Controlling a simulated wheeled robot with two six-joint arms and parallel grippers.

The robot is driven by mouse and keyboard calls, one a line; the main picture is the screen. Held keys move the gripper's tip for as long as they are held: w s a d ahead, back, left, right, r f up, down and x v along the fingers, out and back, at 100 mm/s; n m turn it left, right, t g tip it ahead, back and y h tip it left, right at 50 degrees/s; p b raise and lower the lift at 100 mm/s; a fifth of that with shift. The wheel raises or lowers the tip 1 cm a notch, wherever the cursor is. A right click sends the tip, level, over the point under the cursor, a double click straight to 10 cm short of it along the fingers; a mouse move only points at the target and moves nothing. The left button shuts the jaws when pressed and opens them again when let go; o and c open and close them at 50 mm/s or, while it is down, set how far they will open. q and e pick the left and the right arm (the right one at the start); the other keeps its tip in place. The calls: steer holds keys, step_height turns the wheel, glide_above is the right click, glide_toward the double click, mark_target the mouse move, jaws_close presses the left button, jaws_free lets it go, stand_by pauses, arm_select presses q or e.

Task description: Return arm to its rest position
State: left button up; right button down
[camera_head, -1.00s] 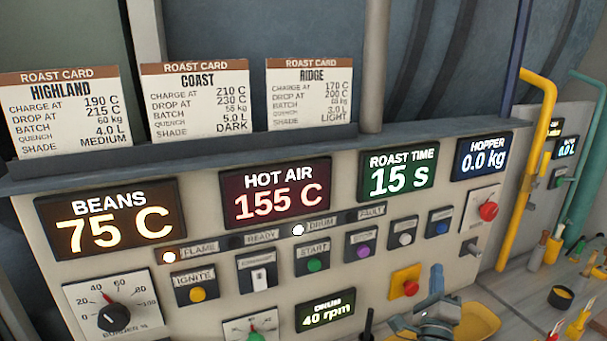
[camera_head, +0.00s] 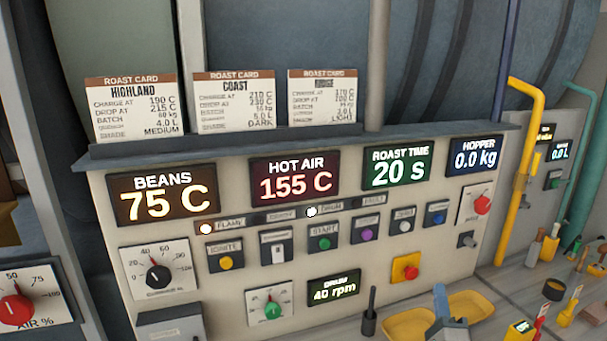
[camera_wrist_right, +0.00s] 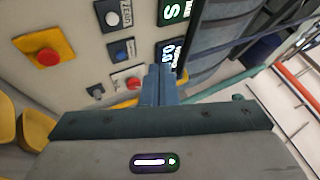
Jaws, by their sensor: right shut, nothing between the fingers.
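My right gripper (camera_head: 440,296) shows at the bottom edge of the head view, in front of the lower right of the control panel (camera_head: 215,297). Its blue-grey fingers are together and hold nothing. I cannot tell the exact gap to the panel; no contact shows. My left gripper is not in view.
Displays read beans (camera_head: 163,194) 75 C, hot air (camera_head: 294,177) 155 C, roast time (camera_head: 397,167) 20 s, hopper (camera_head: 474,158) 0.0 kg. A red stop button (camera_head: 410,272) and yellow scoops (camera_head: 475,305) are close to the gripper. Brushes (camera_head: 541,248) stand right.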

steer(key=s+a+f+n+g+y, duration=0.95)
steer(key=s+f+n, duration=0.3)
steer(key=n, duration=0.55)
steer(key=s+d+f+n+g+h, duration=0.2)
steer(key=s+d+f+g+h, duration=0.3)
steer(key=s, duration=0.6)
steer(key=s+d+f+n+g+h, duration=0.1)
steer(key=s+d+f+g+h, duration=0.1)
steer(key=s+d+f+g, duration=0.45)
steer(key=s+f+b, duration=0.3)
steer(key=f, duration=1.6)
steer(key=s+f+b, duration=0.2)
steer(key=f, duration=1.7)
arm_select(q)
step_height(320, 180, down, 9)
steer(key=b, duration=0.3)
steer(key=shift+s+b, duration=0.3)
steer(key=shift+b, duration=0.1)
arm_select(e)
steer(key=s+f, duration=1.7)
steer(key=f, duration=0.3)
steer(key=shift+s+d+g, duration=0.35)
steer(key=shift+d+g, duration=0.05)
